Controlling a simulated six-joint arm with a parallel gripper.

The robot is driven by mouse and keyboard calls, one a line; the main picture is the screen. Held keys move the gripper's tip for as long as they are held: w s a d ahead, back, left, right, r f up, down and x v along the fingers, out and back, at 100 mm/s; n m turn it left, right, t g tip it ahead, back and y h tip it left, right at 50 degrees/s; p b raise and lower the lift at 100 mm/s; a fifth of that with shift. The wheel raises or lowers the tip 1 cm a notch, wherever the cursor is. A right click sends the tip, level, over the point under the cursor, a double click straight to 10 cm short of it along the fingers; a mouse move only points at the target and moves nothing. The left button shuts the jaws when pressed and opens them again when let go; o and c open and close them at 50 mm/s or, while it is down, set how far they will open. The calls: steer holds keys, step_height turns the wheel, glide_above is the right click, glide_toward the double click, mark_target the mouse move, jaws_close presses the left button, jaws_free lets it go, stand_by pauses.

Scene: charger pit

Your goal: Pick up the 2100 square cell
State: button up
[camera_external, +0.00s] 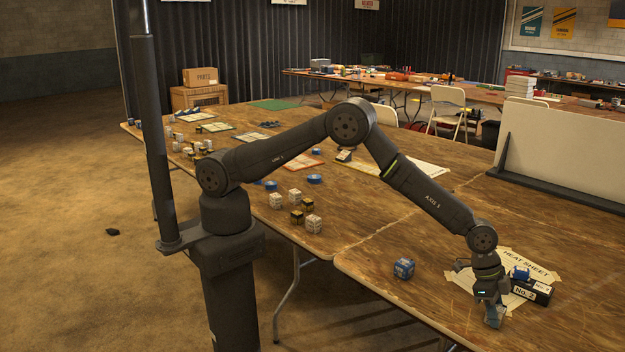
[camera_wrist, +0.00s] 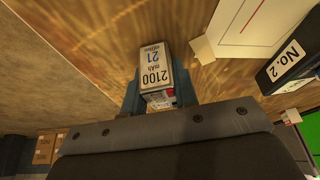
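The 2100 square cell (camera_wrist: 154,72) is a small block with a pale label reading "2100 mAh" and "21", the number in blue. In the wrist view it sits between the two blue-grey fingers of my gripper (camera_wrist: 160,92), which lie close against both its sides. In the external view my gripper (camera_external: 494,316) points down near the front edge of the table at the lower right. The cell cannot be made out clearly there. How far it is from the tabletop I cannot tell.
Another blue block (camera_external: 403,268) stands to the left. Several small blocks stand farther left. The wooden table (camera_external: 385,245) between is mostly clear.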

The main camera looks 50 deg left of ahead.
steer(key=shift+c, duration=1.3)
steer(key=shift+r, duration=0.1)
